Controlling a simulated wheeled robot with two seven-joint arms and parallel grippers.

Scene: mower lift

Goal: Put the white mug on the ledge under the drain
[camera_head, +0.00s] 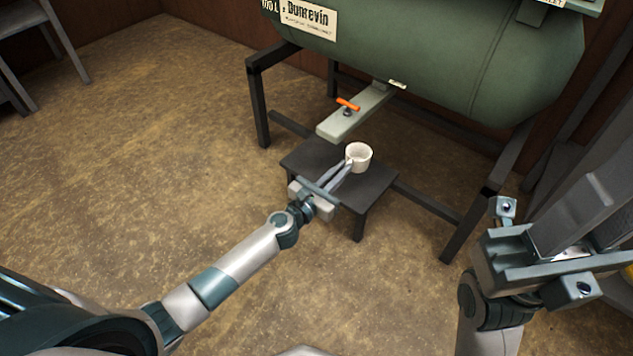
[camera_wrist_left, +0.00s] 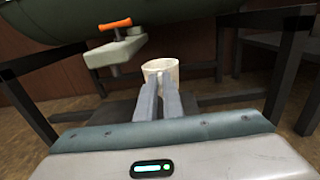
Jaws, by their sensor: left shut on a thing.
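The white mug (camera_head: 358,157) is upright at the fingertips of my left gripper (camera_head: 349,166). In the left wrist view the fingers (camera_wrist_left: 158,98) are shut at the near side of the mug (camera_wrist_left: 160,69), where its handle shows. The ledge (camera_head: 376,187) is a dark low platform under the green tank. The mug appears over it; I cannot tell whether its base touches.
The green tank (camera_head: 440,55) hangs above on a black frame (camera_head: 258,100), whose legs and rails surround the ledge. A grey chair (camera_head: 45,45) stands at the upper left. The brown floor (camera_head: 150,130) on the left is clear.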

